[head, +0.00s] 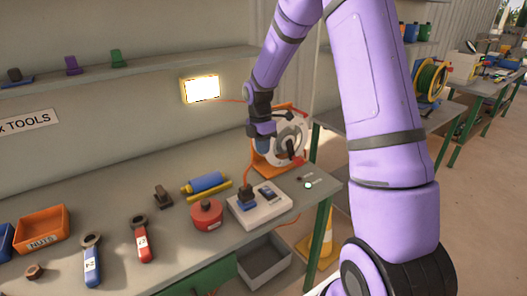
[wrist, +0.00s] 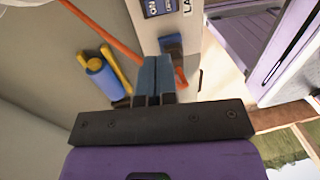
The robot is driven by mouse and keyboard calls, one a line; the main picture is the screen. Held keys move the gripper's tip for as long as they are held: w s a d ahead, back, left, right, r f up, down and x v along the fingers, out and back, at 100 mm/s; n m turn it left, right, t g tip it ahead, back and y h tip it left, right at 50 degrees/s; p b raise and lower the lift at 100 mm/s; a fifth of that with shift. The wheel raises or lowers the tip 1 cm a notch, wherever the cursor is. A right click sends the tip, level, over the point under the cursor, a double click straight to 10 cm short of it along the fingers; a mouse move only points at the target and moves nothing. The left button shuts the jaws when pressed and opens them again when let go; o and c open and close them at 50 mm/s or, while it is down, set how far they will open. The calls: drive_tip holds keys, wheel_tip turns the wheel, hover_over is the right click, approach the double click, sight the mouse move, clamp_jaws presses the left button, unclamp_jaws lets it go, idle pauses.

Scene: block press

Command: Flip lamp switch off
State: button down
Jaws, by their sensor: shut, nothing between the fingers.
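The lamp (head: 200,89) on the back wall glows bright white in a yellow frame. A white switch box (head: 270,212) lies on the bench, with a dark blue marked panel (head: 268,193) on top. The wrist view shows this panel (wrist: 160,7) at the top edge, partly cut off, with small white lettering. A blue block (head: 248,201) sits at the box's left end, near an orange cable; it also shows in the wrist view (wrist: 172,44). My gripper (head: 264,148) is above and behind the box, its blue fingers (wrist: 157,62) shut and empty. I cannot tell the switch position.
An orange-framed reel (head: 283,140) is behind my gripper. Wrenches and an orange nuts bin (head: 42,231) lie further left. The bench's right edge is close to the box.

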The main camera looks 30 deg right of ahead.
sight(268, 192)
drive_tip(key=shift+s, duration=0.15)
drive_tip(key=shift+s+a, duration=0.15)
drive_tip(key=shift+s, duration=0.4)
drive_tip(key=f, duration=0.4)
drive_tip(key=s+f, duration=0.1)
drive_tip(key=f, duration=0.4)
drive_tip(key=s+f, duration=0.1)
drive_tip(key=f, duration=0.3)
drive_tip(key=shift+f, duration=0.4)
